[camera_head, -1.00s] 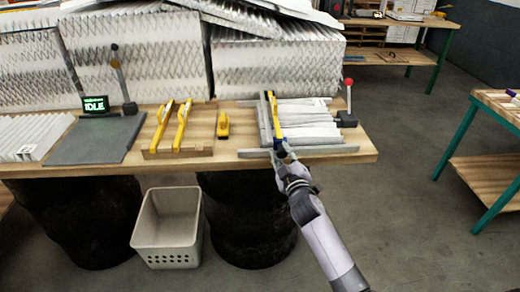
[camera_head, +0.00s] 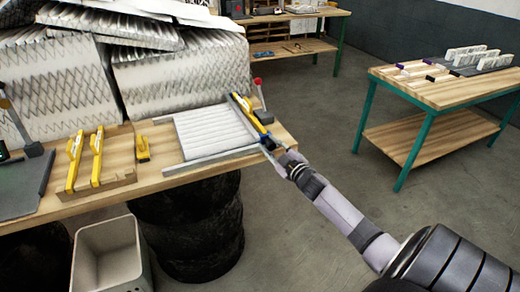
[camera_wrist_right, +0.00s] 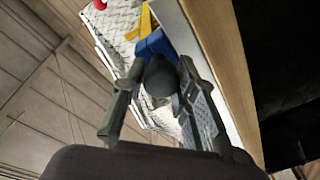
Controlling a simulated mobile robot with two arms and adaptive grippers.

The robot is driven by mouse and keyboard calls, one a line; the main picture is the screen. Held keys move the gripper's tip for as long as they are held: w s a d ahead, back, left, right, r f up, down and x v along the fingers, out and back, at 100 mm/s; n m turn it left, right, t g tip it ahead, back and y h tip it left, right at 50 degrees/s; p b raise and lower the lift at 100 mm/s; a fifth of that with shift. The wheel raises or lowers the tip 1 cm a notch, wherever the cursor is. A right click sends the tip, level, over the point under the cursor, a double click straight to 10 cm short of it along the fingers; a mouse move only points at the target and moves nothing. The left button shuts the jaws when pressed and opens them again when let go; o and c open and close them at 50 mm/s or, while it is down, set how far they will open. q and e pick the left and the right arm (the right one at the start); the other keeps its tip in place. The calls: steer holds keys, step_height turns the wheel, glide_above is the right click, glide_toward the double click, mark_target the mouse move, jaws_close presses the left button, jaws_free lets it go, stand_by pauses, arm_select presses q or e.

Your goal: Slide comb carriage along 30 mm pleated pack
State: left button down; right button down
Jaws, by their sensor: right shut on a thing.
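The comb carriage (camera_head: 250,112) is a grey bar with a yellow strip and a blue end. It lies across the right end of the white pleated pack (camera_head: 212,130). The pack lies flat between grey rails (camera_head: 210,161) on the bench, its pleats exposed left of the carriage. My right gripper (camera_head: 271,151) is at the carriage's near end, by the bench's front edge. In the right wrist view its fingers are closed around a dark round knob (camera_wrist_right: 160,78) below the blue part (camera_wrist_right: 154,44). My left gripper is not in view.
A lever with a red knob (camera_head: 257,83) stands just beyond the carriage. Yellow-handled tools (camera_head: 97,153) sit in a wooden rack at left, with a small yellow tool (camera_head: 142,147) beside it. A pale bin (camera_head: 108,252) stands below. A green-legged table (camera_head: 440,90) is at right.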

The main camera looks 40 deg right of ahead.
steer(key=shift+s+d, duration=0.1)
steer(key=shift+d, duration=0.3)
steer(key=c, duration=1.3)
jaws_free()
steer(key=s, duration=0.4)
steer(key=s+a, duration=0.1)
steer(key=s, duration=0.7)
steer(key=shift+a, duration=0.35)
steer(key=shift+f, duration=0.15)
